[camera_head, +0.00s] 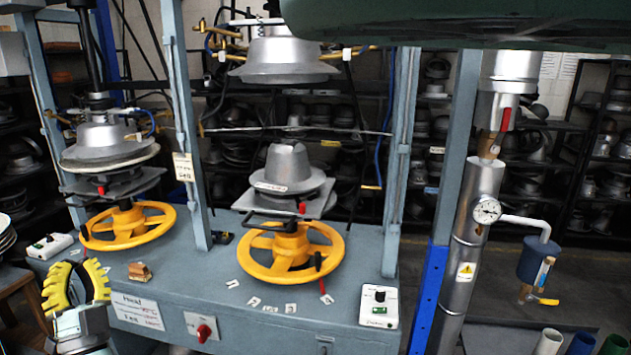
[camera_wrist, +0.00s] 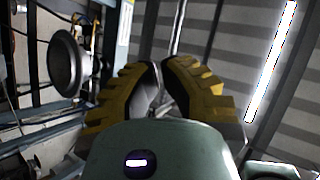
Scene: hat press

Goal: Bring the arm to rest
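My gripper (camera_head: 77,266) is at the lower left of the head view, in front of the press bench, with its yellow ribbed fingers pointing up. In the wrist view my gripper (camera_wrist: 162,64) shows both fingers curving in toward each other, with a narrow space between the tips. I see nothing held in it. How far apart the fingers truly stand is hard to judge. Most of my arm is out of view.
The grey-blue press bench (camera_head: 262,327) carries two yellow handwheels (camera_head: 290,275), (camera_head: 105,238) under metal hat forms (camera_head: 286,166), (camera_head: 104,141). A small brown block (camera_head: 140,271) lies near my gripper. A steel pipe with a gauge (camera_head: 487,210) stands at right.

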